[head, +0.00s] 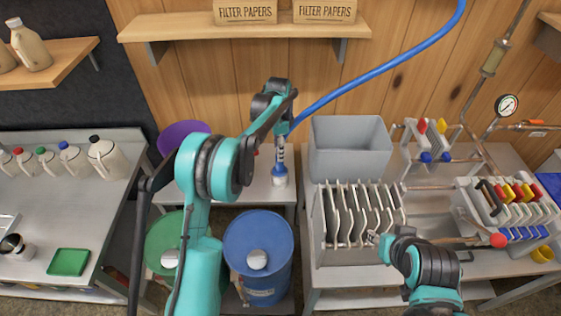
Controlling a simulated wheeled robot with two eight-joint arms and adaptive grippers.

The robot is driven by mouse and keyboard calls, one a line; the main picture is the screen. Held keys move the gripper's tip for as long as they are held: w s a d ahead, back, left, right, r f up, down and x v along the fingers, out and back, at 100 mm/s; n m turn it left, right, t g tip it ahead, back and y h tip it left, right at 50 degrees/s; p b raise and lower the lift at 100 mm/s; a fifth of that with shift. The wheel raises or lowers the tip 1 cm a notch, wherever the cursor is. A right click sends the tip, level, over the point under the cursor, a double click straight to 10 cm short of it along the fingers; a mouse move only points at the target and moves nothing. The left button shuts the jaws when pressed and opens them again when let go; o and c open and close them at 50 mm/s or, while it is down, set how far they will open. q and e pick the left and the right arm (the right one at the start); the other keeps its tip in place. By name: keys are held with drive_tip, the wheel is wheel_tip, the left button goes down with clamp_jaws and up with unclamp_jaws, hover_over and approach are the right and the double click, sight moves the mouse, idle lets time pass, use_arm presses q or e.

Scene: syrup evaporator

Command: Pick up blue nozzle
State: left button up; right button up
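My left gripper's fingers are not clearly seen, so any grip is unclear. My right gripper (374,238) is by the front of the metal rack, its fingers small and unclear.
The blue hose (385,68) rises to the upper right. A grey bin (350,147) and slotted metal rack (353,215) stand right of the nozzle. A purple bowl (182,138) is left. Blue (262,285) and green (160,245) barrels stand below.

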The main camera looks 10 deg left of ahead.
sight(280, 164)
use_arm(q)
wheel_tip(280, 164, down, 3)
drive_tip(key=shift+f+b, duration=0.2)
drive_tip(key=shift+b, duration=0.3)
drive_tip(key=f+b, duration=0.1)
drive_tip(key=f, duration=0.1)
drive_tip(key=f+b, duration=0.1)
drive_tip(key=f, duration=0.1)
drive_tip(key=shift+s+d+f, duration=0.15)
drive_tip(key=shift+s, duration=0.05)
drive_tip(key=shift+f, duration=0.35)
drive_tip(key=shift+r, duration=0.1)
drive_tip(key=shift+c, duration=1.1)
clamp_jaws()
